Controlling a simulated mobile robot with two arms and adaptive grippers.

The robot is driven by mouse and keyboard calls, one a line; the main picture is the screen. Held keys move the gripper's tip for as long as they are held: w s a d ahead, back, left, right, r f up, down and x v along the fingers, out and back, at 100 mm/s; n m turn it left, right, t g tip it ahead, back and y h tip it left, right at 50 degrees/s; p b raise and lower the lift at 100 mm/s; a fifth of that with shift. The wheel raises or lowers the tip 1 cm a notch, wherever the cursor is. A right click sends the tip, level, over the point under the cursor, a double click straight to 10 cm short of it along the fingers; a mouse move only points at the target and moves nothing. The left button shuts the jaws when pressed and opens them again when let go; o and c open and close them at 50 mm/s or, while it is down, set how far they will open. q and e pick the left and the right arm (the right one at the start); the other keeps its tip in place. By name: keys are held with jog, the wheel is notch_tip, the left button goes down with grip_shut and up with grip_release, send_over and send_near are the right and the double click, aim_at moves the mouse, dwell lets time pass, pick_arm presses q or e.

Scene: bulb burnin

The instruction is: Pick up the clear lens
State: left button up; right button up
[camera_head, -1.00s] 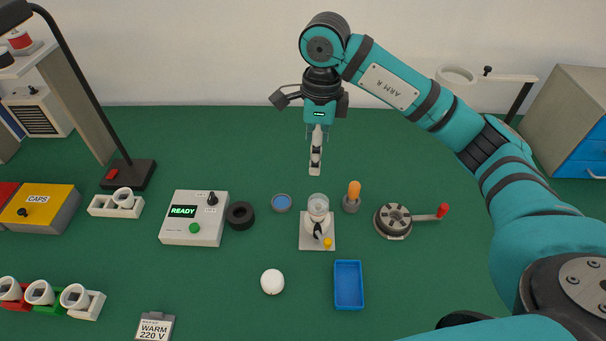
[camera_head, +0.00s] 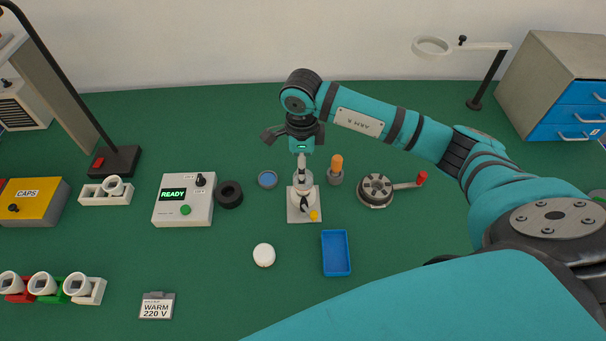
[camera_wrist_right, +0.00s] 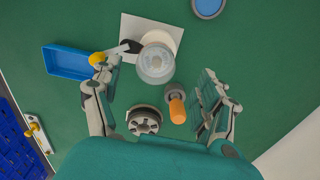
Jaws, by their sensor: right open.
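A clear, round, cup-like piece, which looks like the clear lens (camera_wrist_right: 155,64), sits on a white fixture plate (camera_head: 293,217). My right gripper (camera_head: 302,168) points down just above the clear piece. In the right wrist view its fingers (camera_wrist_right: 158,88) are wide apart, with the clear piece between and beyond them. I cannot tell the exact height gap. My left gripper is not in view.
An orange-handled tool (camera_head: 336,167) stands close right of the fixture. A blue lens-like disc (camera_head: 268,179) and black ring (camera_head: 229,195) lie left. A crank wheel (camera_head: 375,190) is right, a blue tray (camera_head: 336,254) and white dome (camera_head: 264,255) in front. Green table shows between them.

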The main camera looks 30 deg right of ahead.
jog(key=shift+s+f+p, duration=0.15)
jog(key=shift+f+p, duration=0.15)
jog(key=shift+f, duration=0.7)
jog(key=shift+s+f+p, duration=0.15)
jog(key=shift+f+p, duration=0.1)
jog(key=shift+f, duration=0.75)
jog(key=c, duration=0.9)
